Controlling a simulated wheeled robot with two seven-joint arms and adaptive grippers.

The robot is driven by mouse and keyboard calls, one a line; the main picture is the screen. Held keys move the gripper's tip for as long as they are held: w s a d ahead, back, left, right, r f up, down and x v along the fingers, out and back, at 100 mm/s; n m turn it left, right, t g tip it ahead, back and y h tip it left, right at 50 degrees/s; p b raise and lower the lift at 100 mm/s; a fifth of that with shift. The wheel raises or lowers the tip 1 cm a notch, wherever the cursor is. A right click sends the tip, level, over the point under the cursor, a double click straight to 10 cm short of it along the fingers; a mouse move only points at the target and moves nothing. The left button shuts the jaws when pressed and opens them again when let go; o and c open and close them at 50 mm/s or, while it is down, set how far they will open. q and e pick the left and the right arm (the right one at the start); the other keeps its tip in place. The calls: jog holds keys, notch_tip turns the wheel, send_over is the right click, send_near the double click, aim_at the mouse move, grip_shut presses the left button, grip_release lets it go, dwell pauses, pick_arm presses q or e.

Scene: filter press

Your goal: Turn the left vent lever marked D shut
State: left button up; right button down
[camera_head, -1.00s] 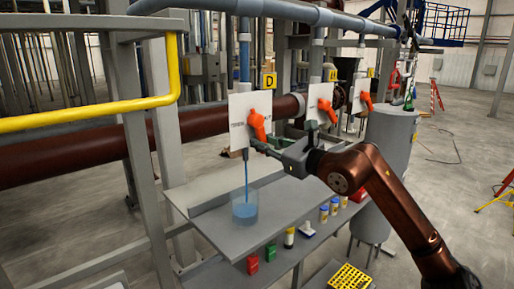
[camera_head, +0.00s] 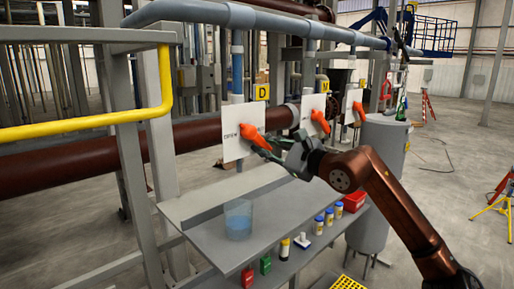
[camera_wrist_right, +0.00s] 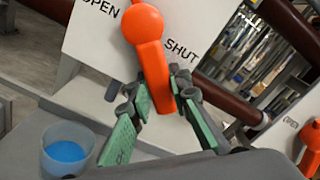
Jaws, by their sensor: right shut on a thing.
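The left vent lever (camera_head: 252,134) is orange and sits on a white plate (camera_head: 232,146) below the yellow D sign (camera_head: 262,92). In the head view its handle slants down to the right. In the right wrist view the lever (camera_wrist_right: 148,55) lies near the word SHUT on the plate (camera_wrist_right: 86,40). My right gripper (camera_head: 271,148) has its green-padded fingers on both sides of the handle's end and is shut on it. A clear beaker (camera_head: 238,222) with blue liquid stands below on the grey shelf. No blue stream shows above it. My left gripper is not in view.
Two more orange levers, the middle one (camera_head: 320,121) and the far one (camera_head: 359,110), sit to the right on their own plates. Small bottles, a red box (camera_head: 354,202) and a grey tank (camera_head: 379,175) stand nearby. A yellow rail (camera_head: 110,121) is at left.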

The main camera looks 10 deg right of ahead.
jog(key=shift+r, duration=0.1)
jog(key=c, duration=1.8)
grip_release()
jog(key=shift+o, duration=0.2)
jog(key=v, duration=1.2)
